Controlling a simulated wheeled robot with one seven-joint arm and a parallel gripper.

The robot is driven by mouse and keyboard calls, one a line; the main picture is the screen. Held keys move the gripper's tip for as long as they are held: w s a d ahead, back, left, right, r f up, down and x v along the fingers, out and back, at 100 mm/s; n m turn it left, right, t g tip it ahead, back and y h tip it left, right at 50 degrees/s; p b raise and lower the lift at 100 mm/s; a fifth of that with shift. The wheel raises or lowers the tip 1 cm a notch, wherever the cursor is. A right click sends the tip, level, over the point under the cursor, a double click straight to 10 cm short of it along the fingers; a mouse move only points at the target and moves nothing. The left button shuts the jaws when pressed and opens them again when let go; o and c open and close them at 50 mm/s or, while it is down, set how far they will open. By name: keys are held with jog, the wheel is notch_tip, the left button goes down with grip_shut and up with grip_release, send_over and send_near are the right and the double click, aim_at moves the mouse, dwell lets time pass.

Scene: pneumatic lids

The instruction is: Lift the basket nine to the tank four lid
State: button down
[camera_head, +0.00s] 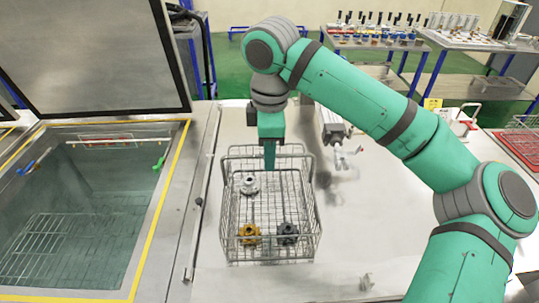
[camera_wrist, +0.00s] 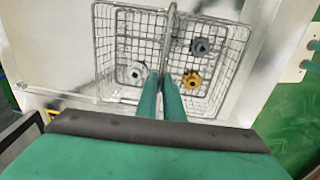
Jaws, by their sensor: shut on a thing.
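The wire basket (camera_head: 309,215) is at the middle of the head view, over the light steel worktop. It holds a silver part (camera_head: 249,184), a yellow part (camera_head: 248,232) and a dark grey part (camera_head: 287,232). My gripper (camera_head: 269,163) points down at the basket's middle. In the wrist view its two fingers (camera_wrist: 167,85) are closed together at the handle bar across the basket (camera_wrist: 240,50). Whether the basket touches the worktop I cannot tell. An open tank (camera_head: 80,215) with a raised grey lid (camera_head: 95,55) is at the left.
The tank has a yellow-edged rim (camera_head: 158,185) and a wire rack (camera_head: 40,245) inside. A metal fixture (camera_head: 335,128) stands behind the basket to the right. A red-rimmed tray (camera_head: 520,150) is at the far right. Blue-legged tables (camera_head: 375,42) stand behind. The front worktop (camera_head: 230,285) is mostly clear.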

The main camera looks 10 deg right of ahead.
jog(key=c, duration=1.8)
grip_release()
jog(key=shift+f, duration=0.2)
jog(key=shift+s+r, duration=0.15)
jog(key=shift+r, duration=3.65)
jog(key=shift+s+r, duration=0.15)
jog(key=shift+r, duration=3.7)
jog(key=shift+s+r, duration=0.15)
jog(key=shift+r, duration=3.65)
